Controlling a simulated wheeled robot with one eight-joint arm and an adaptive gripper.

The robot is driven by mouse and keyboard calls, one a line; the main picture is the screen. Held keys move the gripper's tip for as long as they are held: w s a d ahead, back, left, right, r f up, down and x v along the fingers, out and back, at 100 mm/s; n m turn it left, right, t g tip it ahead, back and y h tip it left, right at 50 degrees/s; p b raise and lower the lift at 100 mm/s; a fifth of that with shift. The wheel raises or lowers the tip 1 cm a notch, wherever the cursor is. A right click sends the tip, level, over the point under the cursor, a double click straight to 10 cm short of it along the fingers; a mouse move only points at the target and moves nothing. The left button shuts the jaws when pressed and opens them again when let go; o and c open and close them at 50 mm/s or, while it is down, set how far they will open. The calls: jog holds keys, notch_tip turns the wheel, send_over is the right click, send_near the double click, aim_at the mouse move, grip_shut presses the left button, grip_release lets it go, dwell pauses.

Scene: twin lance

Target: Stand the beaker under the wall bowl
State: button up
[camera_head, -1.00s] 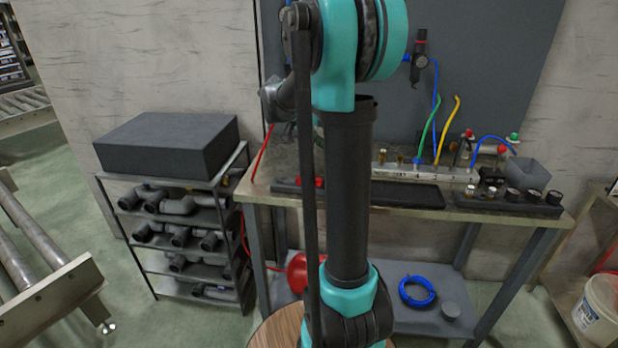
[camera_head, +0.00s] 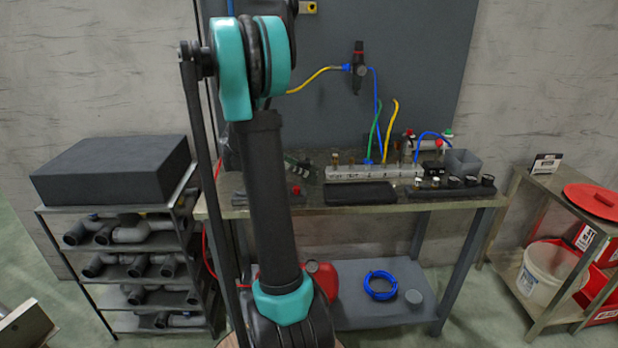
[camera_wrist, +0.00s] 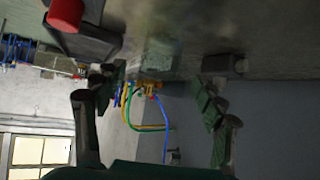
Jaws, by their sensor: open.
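The wall unit (camera_head: 358,70), a dark regulator with a bowl-like lower part, hangs on the grey back panel above the bench. I cannot single out the beaker with certainty. A pale, glassy-looking block (camera_wrist: 160,54) shows between and beyond the fingers in the wrist view; it may be the beaker, but it is blurred. My gripper (camera_wrist: 163,90) is open, its two dark green fingers wide apart, with nothing seen held. In the head view my arm hides most of the gripper, low over the bench's left part.
The bench (camera_head: 470,200) carries a valve manifold (camera_head: 375,173) with hoses, a dark tray (camera_head: 360,194), a row of dark knobs and a grey bin (camera_head: 462,162). A pipe rack (camera_head: 120,240) stands left, a cart with a white bucket (camera_head: 548,275) right.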

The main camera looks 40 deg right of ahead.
aim_at(310, 174)
jog(key=shift+x, duration=3.2)
jog(key=shift+a+f, duration=0.1)
jog(key=shift+f, duration=0.1)
jog(key=shift+c, duration=0.6)
jog(key=c, duration=1.1)
jog(key=shift+r, duration=0.15)
